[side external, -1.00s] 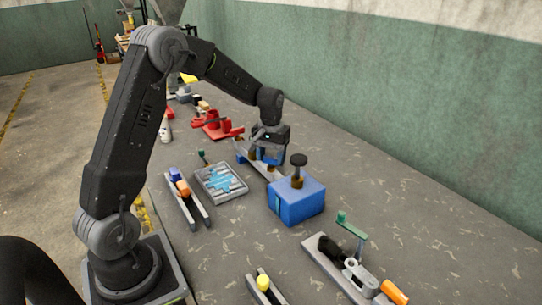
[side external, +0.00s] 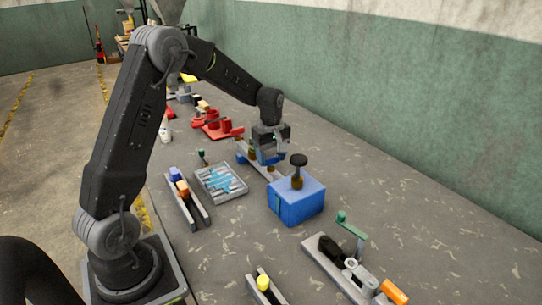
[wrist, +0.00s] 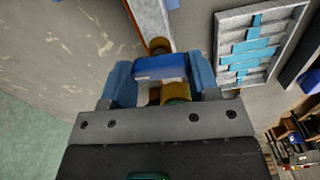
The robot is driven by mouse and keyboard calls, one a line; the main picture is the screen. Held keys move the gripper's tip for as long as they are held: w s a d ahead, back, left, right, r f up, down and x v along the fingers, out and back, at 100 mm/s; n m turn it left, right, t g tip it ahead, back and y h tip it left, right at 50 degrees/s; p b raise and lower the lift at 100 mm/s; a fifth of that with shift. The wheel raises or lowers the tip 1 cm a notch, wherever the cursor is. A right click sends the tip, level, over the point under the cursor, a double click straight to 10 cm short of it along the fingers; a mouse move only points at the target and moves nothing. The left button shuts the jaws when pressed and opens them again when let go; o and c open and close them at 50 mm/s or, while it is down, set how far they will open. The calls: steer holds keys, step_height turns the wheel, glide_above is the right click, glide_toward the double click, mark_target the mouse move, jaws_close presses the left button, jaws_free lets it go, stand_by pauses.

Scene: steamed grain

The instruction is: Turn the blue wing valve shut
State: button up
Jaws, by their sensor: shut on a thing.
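The blue wing valve (wrist: 160,67) sits on a grey rail (wrist: 152,18) with brass fittings (wrist: 176,92) in the wrist view. My gripper (wrist: 161,76) points down over it, with a blue finger on each side of the wing. The fingers are shut on the wing. In the side view my gripper (side external: 269,155) is low over the rail (side external: 242,151), behind the blue box. The gripper hides most of the valve there, so its exact angle on the pipe is hard to tell.
A blue box (side external: 296,207) with a black knob (side external: 298,160) stands close in front of the gripper. A grey tray (side external: 240,191) of blue pieces lies to the left. Red fittings (side external: 212,128) are behind. The table towards the wall is clear.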

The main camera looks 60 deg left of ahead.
mark_target(271, 157)
steer(key=shift+n, duration=0.6)
steer(key=o, duration=0.9)
step_height(271, 157, up, 14)
steer(key=shift+f, duration=0.1)
stand_by(0.5)
